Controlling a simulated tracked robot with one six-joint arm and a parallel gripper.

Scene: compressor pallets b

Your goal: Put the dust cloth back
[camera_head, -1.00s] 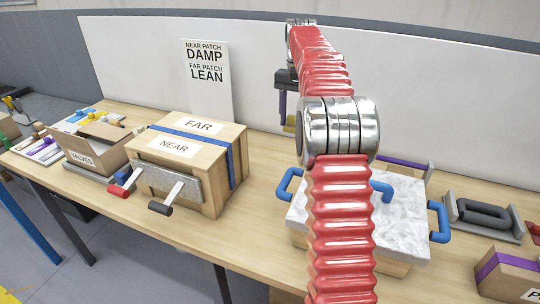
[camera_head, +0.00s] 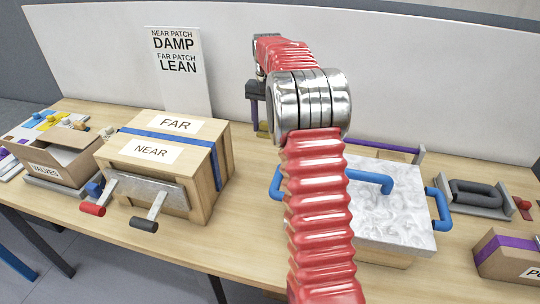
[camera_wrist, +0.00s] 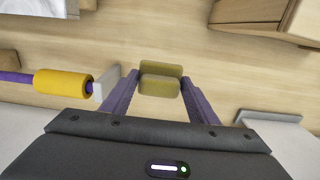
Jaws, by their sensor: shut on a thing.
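My gripper (camera_wrist: 160,90) is shut on an olive-yellow folded pad, apparently the dust cloth (camera_wrist: 160,78), which sits between its purple fingers. In the head view my gripper (camera_head: 260,112) is at the back of the bench, right of the FAR/NEAR box, partly hidden by my red arm. A sliver of the cloth (camera_head: 263,129) shows under it. The wrist view shows bare wood around the cloth; I cannot tell whether it touches the bench. A yellow roll (camera_wrist: 62,84) on a purple rod lies left of it in that view.
The wooden FAR/NEAR box (camera_head: 200,175) with two cranks stands left of my arm. A box with a marbled lid (camera_head: 390,210) and blue handles stands right. The DAMP/LEAN sign (camera_head: 177,80) stands behind. The VALVES carton (camera_head: 55,155) is far left.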

